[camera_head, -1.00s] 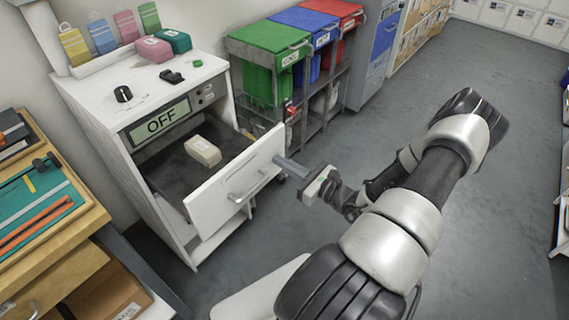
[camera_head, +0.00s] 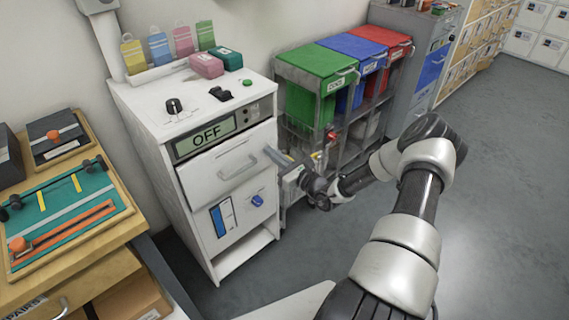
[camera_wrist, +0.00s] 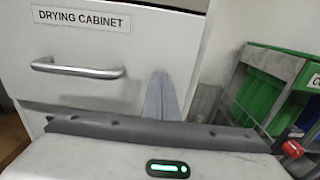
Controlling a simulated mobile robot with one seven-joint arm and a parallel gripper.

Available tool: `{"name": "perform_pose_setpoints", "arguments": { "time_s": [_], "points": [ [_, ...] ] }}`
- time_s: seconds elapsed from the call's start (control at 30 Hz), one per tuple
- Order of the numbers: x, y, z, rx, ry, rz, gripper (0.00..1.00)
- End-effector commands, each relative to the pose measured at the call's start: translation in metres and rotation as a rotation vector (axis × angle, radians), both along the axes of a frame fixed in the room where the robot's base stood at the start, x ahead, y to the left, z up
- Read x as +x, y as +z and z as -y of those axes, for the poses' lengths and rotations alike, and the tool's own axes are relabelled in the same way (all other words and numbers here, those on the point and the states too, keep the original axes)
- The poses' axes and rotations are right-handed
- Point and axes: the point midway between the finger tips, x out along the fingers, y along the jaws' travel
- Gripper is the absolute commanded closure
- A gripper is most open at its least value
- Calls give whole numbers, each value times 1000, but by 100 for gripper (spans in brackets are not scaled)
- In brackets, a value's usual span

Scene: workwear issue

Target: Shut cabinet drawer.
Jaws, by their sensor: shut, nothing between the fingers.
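The white drying cabinet (camera_head: 140,120) stands against the wall with an OFF display on its front. Its drawer (camera_head: 228,163), with a metal bar handle (camera_head: 238,172), sits in or nearly in line with the cabinet front under the display. The drawer's inside is hidden. In the wrist view the drawer front (camera_wrist: 110,50) carries a DRYING CABINET label, with the handle (camera_wrist: 78,69) below it. My gripper (camera_head: 272,155) is shut and empty, its fingertips at the right part of the drawer front, to the right of the handle. In the wrist view the fingers (camera_wrist: 160,92) point at that face, seemingly touching it.
Green (camera_head: 318,70), blue (camera_head: 350,55) and red bins stand in a rack to the right of the cabinet. A wooden workbench (camera_head: 75,225) with a teal tray is at the left. Open grey floor (camera_head: 500,190) lies to the right.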

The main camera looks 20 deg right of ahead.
Motion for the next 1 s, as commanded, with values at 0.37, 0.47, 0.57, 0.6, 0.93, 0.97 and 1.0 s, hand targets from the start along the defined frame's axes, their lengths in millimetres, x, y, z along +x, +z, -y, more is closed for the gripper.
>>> {"name": "perform_pose_setpoints", "arguments": {
  "time_s": [0.37, 0.47, 0.57, 0.6, 0.93, 0.97, 1.0],
  "points": [
    [24, 1, -8, 0, -1, 1, 100],
    [25, 1, -8, 1, -2, 2, 100],
    [26, 2, -8, 0, -2, 3, 100],
    [26, 2, -8, 0, -2, 3, 100],
    [23, 3, -3, -1, 0, 4, 100],
    [22, 4, -1, -2, 0, 4, 100],
    [19, 3, 1, -2, 2, 3, 100]
  ]
}}
